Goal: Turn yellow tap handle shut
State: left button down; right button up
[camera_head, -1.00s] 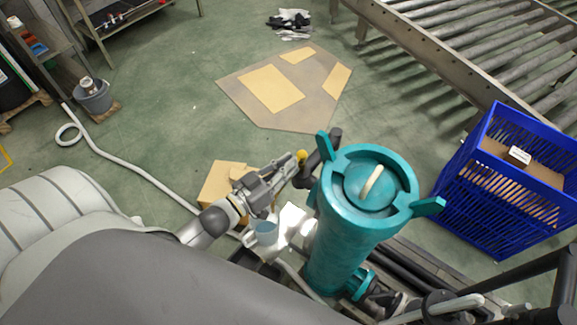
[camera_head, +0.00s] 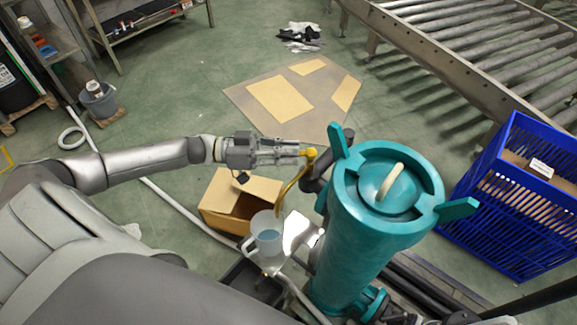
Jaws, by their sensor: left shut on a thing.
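The yellow tap handle (camera_head: 310,153) sits at the left side of the teal cylinder housing (camera_head: 366,235), beside a dark pipe. My left gripper (camera_head: 303,151) reaches in from the left and is shut on the yellow handle, its fingertips at the handle's left side. A curved brass-coloured spout (camera_head: 288,187) hangs down below the handle. A clear jug (camera_head: 265,234) with bluish contents stands under the spout. My right gripper does not show.
An open cardboard box (camera_head: 236,203) lies left of the jug. A blue crate (camera_head: 518,195) stands at right, below a roller conveyor (camera_head: 470,55). A flattened cardboard sheet (camera_head: 318,85) and dark gloves (camera_head: 300,38) lie on the floor behind.

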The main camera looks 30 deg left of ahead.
pick_arm(q)
jog(key=shift+w+a+f+m+g+h+b, duration=0.1)
jog(key=shift+w+m+g+h+b, duration=0.25)
jog(key=shift+g+b, duration=0.3)
jog(key=shift+w+a+r+m+g+h+b, duration=0.1)
jog(key=shift+m+g+b, duration=0.4)
jog(key=shift+b, duration=0.2)
jog(key=shift+w+a+f+m+g+h+b, duration=0.15)
jog(key=shift+m+g+h+b, duration=0.15)
jog(key=shift+g+b, duration=0.35)
jog(key=shift+w+d+r+m+g+b, duration=0.1)
jog(key=shift+r+m+g+b, duration=0.15)
jog(key=shift+g+b, duration=0.15)
jog(key=c, duration=1.6)
grip_release()
jog(key=shift+c, duration=0.2)
jog(key=shift+o, duration=0.7)
jog(key=shift+w+a+f, duration=0.1)
jog(key=shift+a, duration=0.45)
jog(key=v, duration=1.1)
jog(key=shift+s, duration=0.25)
jog(key=shift+d, duration=0.1)
